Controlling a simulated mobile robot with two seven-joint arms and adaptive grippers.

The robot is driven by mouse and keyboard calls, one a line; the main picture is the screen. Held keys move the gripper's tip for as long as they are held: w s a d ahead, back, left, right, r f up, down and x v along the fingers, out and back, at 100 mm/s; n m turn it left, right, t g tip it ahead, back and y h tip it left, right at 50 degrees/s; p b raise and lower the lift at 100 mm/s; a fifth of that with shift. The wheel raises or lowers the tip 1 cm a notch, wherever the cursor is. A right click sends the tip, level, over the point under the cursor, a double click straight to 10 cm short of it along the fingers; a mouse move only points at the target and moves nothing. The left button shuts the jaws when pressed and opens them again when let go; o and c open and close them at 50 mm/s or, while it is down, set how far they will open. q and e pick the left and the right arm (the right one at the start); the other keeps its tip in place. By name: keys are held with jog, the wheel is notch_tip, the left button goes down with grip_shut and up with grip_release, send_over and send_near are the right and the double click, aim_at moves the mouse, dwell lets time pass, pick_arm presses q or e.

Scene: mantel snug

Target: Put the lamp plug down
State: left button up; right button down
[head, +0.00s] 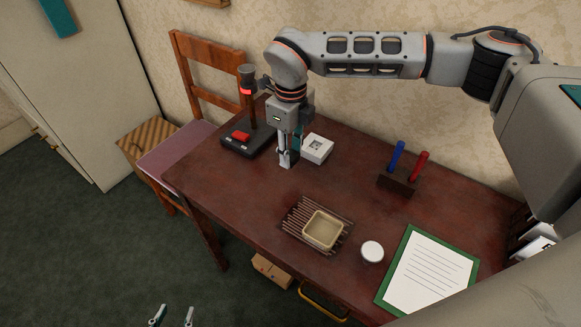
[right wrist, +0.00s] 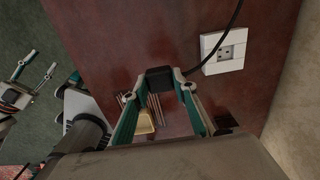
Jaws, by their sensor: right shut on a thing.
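My right gripper (head: 288,160) points down over the back left of the brown table (head: 235,185). In the right wrist view its fingers are shut on the black lamp plug (right wrist: 160,78), and a thin black cable (right wrist: 217,50) runs from it. The fingertips are close to the tabletop; I cannot tell whether the plug touches it. In the head view the gripper mostly hides the plug. The white socket block (head: 317,148) is just right of the gripper, apart from the plug. My left gripper (head: 173,316) is open and empty in front of the table, low in the picture.
A black stand with a red switch (head: 241,136) is left of the gripper. A beige tray (head: 323,230) on a slatted mat (head: 296,226), a white round lid (head: 372,251), a holder (head: 396,185) with blue and red handles and a green clipboard (head: 409,243) stand rightward. Bare tabletop lies between.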

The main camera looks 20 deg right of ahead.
jog(key=shift+f, duration=2.85)
jog(key=shift+f, duration=0.15)
jog(key=shift+f, duration=0.35)
jog(key=shift+f+b, duration=0.15)
jog(key=shift+b, duration=0.15)
jog(key=c, duration=1.6)
grip_release()
notch_tip(320, 180, up, 13)
jog(key=shift+r+p, duration=0.15)
jog(key=shift+p, duration=0.4)
